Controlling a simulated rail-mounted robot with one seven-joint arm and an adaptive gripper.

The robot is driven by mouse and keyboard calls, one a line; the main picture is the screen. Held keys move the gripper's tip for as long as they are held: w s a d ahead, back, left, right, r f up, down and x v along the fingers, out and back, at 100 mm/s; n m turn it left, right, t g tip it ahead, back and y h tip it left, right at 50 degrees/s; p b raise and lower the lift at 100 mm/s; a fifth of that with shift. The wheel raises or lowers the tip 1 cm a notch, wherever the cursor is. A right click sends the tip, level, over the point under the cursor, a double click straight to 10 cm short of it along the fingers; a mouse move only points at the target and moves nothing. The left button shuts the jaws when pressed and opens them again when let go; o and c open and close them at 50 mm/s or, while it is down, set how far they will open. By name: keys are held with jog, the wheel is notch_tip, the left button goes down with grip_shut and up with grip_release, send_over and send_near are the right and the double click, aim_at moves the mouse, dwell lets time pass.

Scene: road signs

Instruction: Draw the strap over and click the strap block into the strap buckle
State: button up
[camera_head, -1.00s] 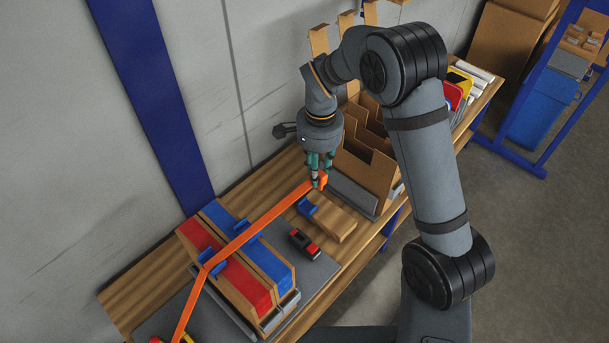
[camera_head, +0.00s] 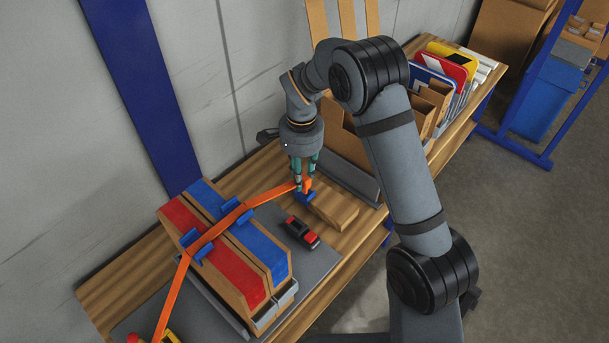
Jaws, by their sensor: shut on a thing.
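My gripper (camera_head: 303,178) is shut on the orange strap block (camera_head: 307,184) at the end of the orange strap (camera_head: 267,196). The strap runs from the lower left, over the stack of red and blue packs (camera_head: 235,250), and up to my gripper. It passes blue guides (camera_head: 229,212) on top of the stack.
A black and red tool (camera_head: 301,232) lies on the grey mat (camera_head: 318,262) in front of the buckle. Cardboard dividers and signs (camera_head: 440,75) stand to the right at the back. A yellow and red item (camera_head: 150,337) is at the lower left. The wall is close behind.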

jog(key=f+b, duration=0.5)
jog(key=f, duration=0.1)
jog(key=w+a+f+b, duration=0.1)
jog(key=f+b, duration=0.5)
jog(key=f, duration=0.1)
jog(key=w+a+f+b, duration=0.1)
jog(key=f+b, duration=0.4)
jog(key=f, duration=0.2)
jog(key=shift+a+f, duration=0.1)
jog(key=shift+f+b, duration=0.75)
jog(key=shift+b, duration=0.25)
jog(key=shift+f+b, duration=0.65)
jog(key=shift+b, duration=0.05)
jog(key=o, duration=1.2)
jog(key=shift+c, duration=0.2)
